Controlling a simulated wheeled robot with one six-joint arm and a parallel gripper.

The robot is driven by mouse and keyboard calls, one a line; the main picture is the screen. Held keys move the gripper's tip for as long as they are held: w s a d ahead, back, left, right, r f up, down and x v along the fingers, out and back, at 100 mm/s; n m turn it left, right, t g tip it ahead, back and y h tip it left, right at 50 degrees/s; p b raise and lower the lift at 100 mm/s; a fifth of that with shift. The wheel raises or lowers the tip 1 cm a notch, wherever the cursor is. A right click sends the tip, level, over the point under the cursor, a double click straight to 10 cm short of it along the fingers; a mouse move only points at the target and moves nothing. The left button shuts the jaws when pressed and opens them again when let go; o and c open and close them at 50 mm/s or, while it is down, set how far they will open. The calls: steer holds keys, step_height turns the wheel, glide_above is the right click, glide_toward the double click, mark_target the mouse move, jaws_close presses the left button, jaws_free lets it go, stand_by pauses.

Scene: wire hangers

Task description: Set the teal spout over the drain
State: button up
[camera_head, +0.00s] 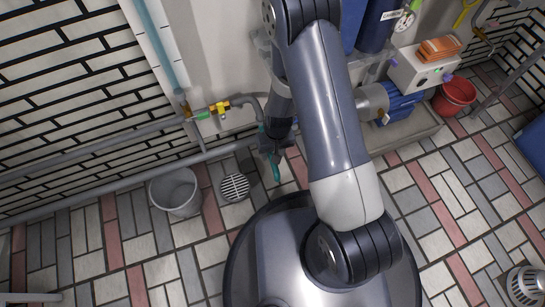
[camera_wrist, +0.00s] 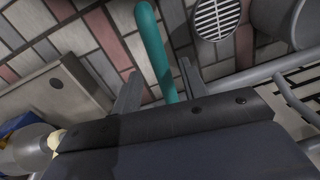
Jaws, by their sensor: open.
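The teal spout (camera_head: 275,170) is a slim rod with a rounded end, below my gripper (camera_head: 270,152) in the head view. In the wrist view the spout (camera_wrist: 156,52) runs between the two open fingers of my gripper (camera_wrist: 158,82) and extends beyond them, with visible gaps on both sides. Its other end is hidden behind my gripper. The drain (camera_head: 235,187) is a round slotted grate in the floor. In the head view the spout's free end is to the right of the drain; in the wrist view the drain (camera_wrist: 217,17) is right of the spout.
A grey bucket (camera_head: 175,192) stands left of the drain. Wall pipes with a yellow-handled valve (camera_head: 220,108) run behind my gripper. A blue pump (camera_head: 398,103) sits on a plinth (camera_head: 409,139) at right, with a red bucket (camera_head: 456,94) beyond.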

steer(key=shift+a+f+b, duration=0.1)
steer(key=shift+f+b, duration=0.2)
steer(key=shift+f, duration=0.9)
steer(key=shift+c, duration=0.5)
jaws_close()
